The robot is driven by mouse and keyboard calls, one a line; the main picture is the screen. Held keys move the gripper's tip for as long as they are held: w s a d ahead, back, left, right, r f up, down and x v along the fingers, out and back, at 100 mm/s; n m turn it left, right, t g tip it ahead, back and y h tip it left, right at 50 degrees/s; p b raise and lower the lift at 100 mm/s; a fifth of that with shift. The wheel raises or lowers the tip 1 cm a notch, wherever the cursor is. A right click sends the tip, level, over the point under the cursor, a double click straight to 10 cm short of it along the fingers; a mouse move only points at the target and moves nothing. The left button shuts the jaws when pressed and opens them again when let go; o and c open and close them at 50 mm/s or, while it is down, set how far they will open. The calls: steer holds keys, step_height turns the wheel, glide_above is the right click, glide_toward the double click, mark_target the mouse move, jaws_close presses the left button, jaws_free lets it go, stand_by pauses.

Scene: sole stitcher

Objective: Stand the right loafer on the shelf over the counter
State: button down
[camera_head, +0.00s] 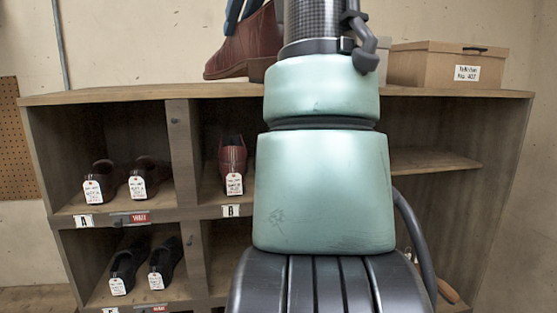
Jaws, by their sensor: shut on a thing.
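My gripper (238,18), with blue fingers, is shut on the upper part of the loafer. The loafer's right end is hidden behind my arm, and its top is cut off by the frame. A similar reddish loafer (232,160) with a white tag stands in the compartment marked B.
A cardboard box (430,65) with a label stands on the top at right. Tagged dark red shoes (135,175) fill compartment A; black shoes (145,262) stand below. A right-hand inner shelf (435,160) looks bare. The top's left part is clear. My arm hides the middle.

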steer(key=w+d+f+m+h+b, duration=0.1)
steer(key=w+f+b, duration=0.15)
steer(key=f, duration=1.05)
steer(key=w+d+f+b, duration=0.15)
steer(key=w+f, duration=0.25)
steer(key=f, duration=1)
steer(key=w+f+m+h+b, duration=0.1)
steer(key=w+f+b, duration=0.2)
steer(key=f, duration=1)
steer(key=s+d+f+m+t+h+b, duration=0.1)
steer(key=s+f+b, duration=0.15)
steer(key=f, duration=0.85)
steer(key=s+d+f+b, duration=0.1)
steer(key=s+f, duration=0.3)
steer(key=f, duration=0.8)
steer(key=s+f+m+h+b, duration=0.1)
steer(key=s+f+b, duration=0.5)
steer(key=s+f, duration=1.7)
steer(key=s+d, duration=0.1)
steer(key=s, duration=0.3)
steer(key=shift+f+h+b, duration=0.35)
steer(key=shift+h, duration=0.05)
